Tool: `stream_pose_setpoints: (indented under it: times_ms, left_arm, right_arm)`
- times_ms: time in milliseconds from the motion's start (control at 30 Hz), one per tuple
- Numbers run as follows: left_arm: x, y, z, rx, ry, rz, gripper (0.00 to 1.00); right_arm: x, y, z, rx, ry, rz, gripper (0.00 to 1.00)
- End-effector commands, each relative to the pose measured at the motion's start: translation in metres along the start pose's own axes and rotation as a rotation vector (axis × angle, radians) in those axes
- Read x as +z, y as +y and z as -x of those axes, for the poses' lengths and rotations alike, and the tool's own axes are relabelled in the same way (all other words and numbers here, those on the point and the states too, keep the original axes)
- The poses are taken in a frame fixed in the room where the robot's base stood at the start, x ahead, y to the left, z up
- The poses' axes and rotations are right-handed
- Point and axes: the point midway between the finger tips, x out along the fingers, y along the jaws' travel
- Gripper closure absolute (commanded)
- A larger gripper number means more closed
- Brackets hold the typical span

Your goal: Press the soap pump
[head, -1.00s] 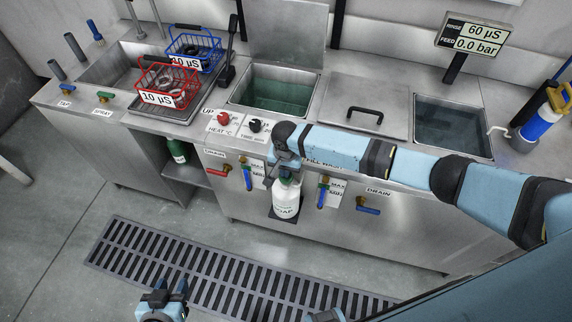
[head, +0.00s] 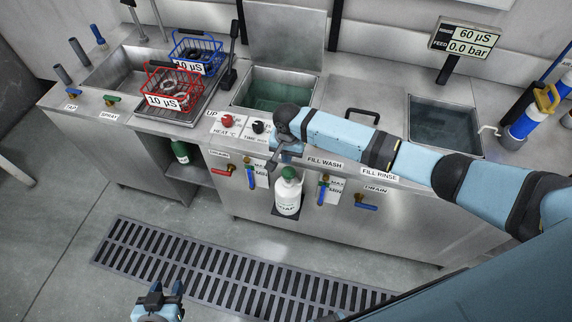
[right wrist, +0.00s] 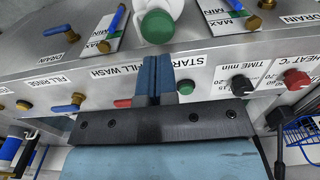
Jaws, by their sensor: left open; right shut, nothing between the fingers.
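The soap bottle (head: 288,200) is white with a green pump top (head: 289,173) and stands upright on a small dark holder at the front of the steel counter. In the right wrist view the green top (right wrist: 157,27) shows just beyond the fingertips, with a visible gap in the picture. My right gripper (head: 271,164) is shut and empty, close to the left of and slightly above the pump top. Its two blue fingers (right wrist: 153,62) lie together in the wrist view. My left gripper (head: 166,287) is open and empty, low over the floor grate.
Blue-handled valves (head: 323,191) and a red-handled valve (head: 221,171) flank the bottle on the counter front. A red basket (head: 174,78) and a blue basket (head: 196,43) stand at the sink. A floor grate (head: 235,274) lies in front.

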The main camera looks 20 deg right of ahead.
Motion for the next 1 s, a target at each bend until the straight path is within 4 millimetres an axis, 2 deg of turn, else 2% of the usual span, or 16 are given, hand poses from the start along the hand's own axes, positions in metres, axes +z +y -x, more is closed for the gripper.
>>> stream_pose_setpoints:
  times_ms: [100,333,1000]
  left_arm:
    - [0.005,0.002,-0.003,0.003,-0.003,0.003,0.57]
    - [0.001,0.006,-0.006,0.008,0.005,0.008,0.57]
    - [0.000,0.004,-0.006,0.007,0.007,0.003,0.57]
  right_arm:
    - [-0.001,0.000,0.024,-0.002,0.003,0.000,1.00]
    - [-0.001,-0.001,0.051,-0.002,0.002,-0.002,1.00]
    - [-0.002,0.000,0.055,-0.001,0.002,-0.002,1.00]
